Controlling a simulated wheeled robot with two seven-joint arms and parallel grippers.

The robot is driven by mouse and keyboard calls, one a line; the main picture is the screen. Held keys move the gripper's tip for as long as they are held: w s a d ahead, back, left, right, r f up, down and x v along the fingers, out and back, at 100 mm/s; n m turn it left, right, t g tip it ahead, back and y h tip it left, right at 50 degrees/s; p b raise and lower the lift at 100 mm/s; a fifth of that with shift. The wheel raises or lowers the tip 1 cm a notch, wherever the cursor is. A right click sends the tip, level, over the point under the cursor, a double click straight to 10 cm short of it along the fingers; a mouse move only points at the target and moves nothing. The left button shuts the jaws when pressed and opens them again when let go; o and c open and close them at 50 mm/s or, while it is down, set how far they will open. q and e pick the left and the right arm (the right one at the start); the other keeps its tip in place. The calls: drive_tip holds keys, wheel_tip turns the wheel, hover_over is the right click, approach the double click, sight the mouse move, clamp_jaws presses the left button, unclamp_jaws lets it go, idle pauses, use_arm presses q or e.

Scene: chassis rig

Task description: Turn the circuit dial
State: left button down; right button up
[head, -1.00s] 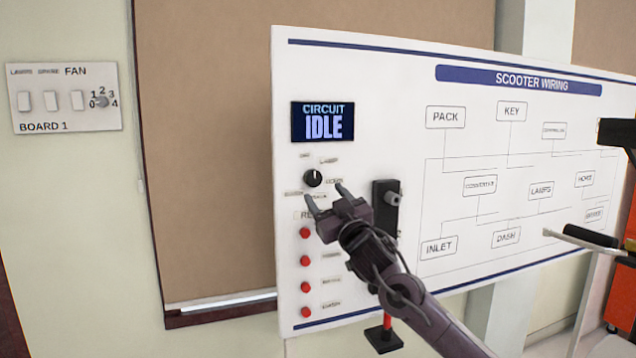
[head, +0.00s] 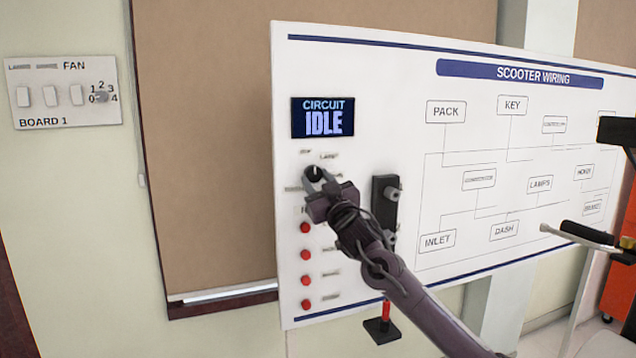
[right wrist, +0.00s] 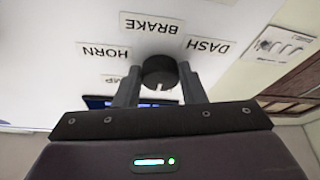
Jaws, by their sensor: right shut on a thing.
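The circuit dial is a small round black knob (head: 314,173) on the white wiring board (head: 400,75), below the display (head: 323,118) that reads "CIRCUIT IDLE". My right gripper (head: 318,180) reaches the dial from the lower right and its fingers are around it. In the right wrist view the dial (right wrist: 159,73) sits between the two fingers (right wrist: 160,88), with a light pointer mark on its face. Labels for horn, brake and dash show around it there, upside down. My left gripper is not in view.
Red buttons (head: 305,254) run down the board below the dial. A black block with grey fittings (head: 384,203) sticks out to the right of my gripper. A fan switch panel (head: 64,92) is on the wall at left. A handlebar (head: 588,235) stands at right.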

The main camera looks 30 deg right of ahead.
drive_tip(key=shift+c, duration=0.5)
drive_tip(key=shift+f+m, duration=0.1)
drive_tip(key=shift+m, duration=0.3)
drive_tip(key=shift+a+f+m+h+b, duration=0.15)
drive_tip(key=shift+m+h+b, duration=0.3)
drive_tip(key=shift+m, duration=0.25)
drive_tip(key=m+h, duration=0.2)
drive_tip(key=m, duration=0.1)
drive_tip(key=shift+w+a+m+g+b, duration=0.1)
drive_tip(key=shift+a+m+g+b, duration=0.05)
drive_tip(key=shift+m+g+b, duration=0.2)
drive_tip(key=m+h, duration=0.2)
drive_tip(key=m, duration=0.2)
drive_tip(key=shift+a+g, duration=0.15)
drive_tip(key=shift+g, duration=0.2)
drive_tip(key=shift+r+m+g+h, duration=0.2)
drive_tip(key=shift+m+g+h, duration=0.35)
drive_tip(key=shift+m, duration=1.1)
drive_tip(key=o, duration=1)
